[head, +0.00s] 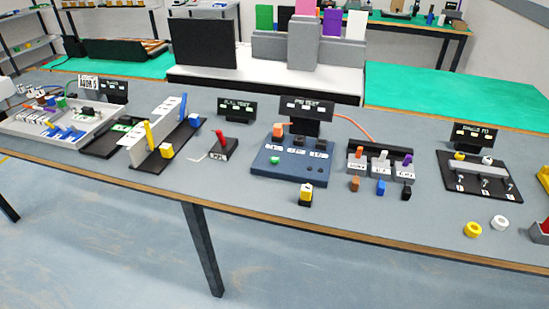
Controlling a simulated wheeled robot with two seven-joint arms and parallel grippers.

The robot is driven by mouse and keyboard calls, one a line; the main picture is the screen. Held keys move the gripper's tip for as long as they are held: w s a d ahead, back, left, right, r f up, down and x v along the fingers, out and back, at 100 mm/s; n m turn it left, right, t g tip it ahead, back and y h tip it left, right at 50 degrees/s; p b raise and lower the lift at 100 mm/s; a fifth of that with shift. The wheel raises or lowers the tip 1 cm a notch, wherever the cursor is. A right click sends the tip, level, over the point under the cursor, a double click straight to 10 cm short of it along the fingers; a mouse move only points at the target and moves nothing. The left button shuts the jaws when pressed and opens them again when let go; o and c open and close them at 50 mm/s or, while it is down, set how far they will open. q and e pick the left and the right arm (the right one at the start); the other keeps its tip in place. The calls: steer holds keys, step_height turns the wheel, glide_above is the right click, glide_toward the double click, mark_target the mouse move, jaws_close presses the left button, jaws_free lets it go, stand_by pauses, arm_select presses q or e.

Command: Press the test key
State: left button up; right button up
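A dark blue test panel (292,162) lies on the grey bench in the middle of the head view. It carries a green button (275,160) at its left, an orange block (278,129) at its back left and several dark parts with white labels. Which part is the test key cannot be read at this size. A black display (306,108) with lit text that seems to include "TEST" stands behind the panel. Neither of my grippers can be made out, and nothing touches the panel.
A yellow-and-black block (306,193) stands in front of the panel. A red lever on a black base (222,150) is to its left, and a rack with coloured plugs (381,161) to its right. Yellow (473,230) and white (500,222) rings lie at the front right.

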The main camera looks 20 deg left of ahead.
arm_select(q)
jaws_close()
steer(key=shift+w, duration=0.1)
stand_by(1.4)
